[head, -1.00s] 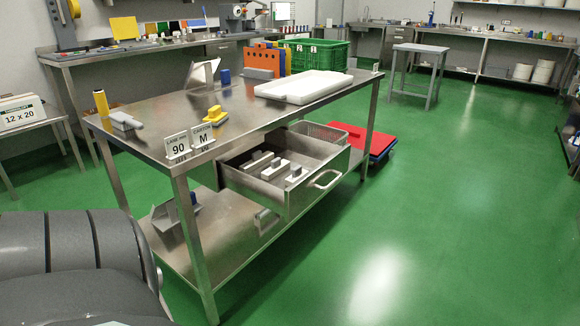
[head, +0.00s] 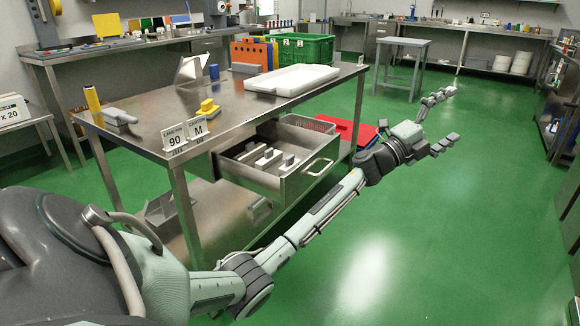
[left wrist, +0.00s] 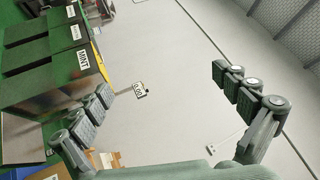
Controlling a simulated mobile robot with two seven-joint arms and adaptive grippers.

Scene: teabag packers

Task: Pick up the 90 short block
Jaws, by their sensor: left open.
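Several small pale and grey blocks (head: 266,157) lie in the open drawer (head: 283,184) under the steel table. Their markings are too small to read, so I cannot tell which is the 90 short block. A sign reading 90 (head: 174,138) stands at the table's front left corner. My left gripper (head: 452,115) is open and empty, out over the floor to the right of the drawer and apart from it. Its spread fingers also show in the left wrist view (left wrist: 163,82), with nothing between them. My right gripper is not in view.
The steel table (head: 150,138) holds a yellow cylinder (head: 92,98), a grey block (head: 119,116), a yellow block (head: 207,106), a white tray (head: 292,80) and a green crate (head: 303,49). Something red (head: 365,135) is low behind the drawer. The green floor (head: 440,220) at right is clear.

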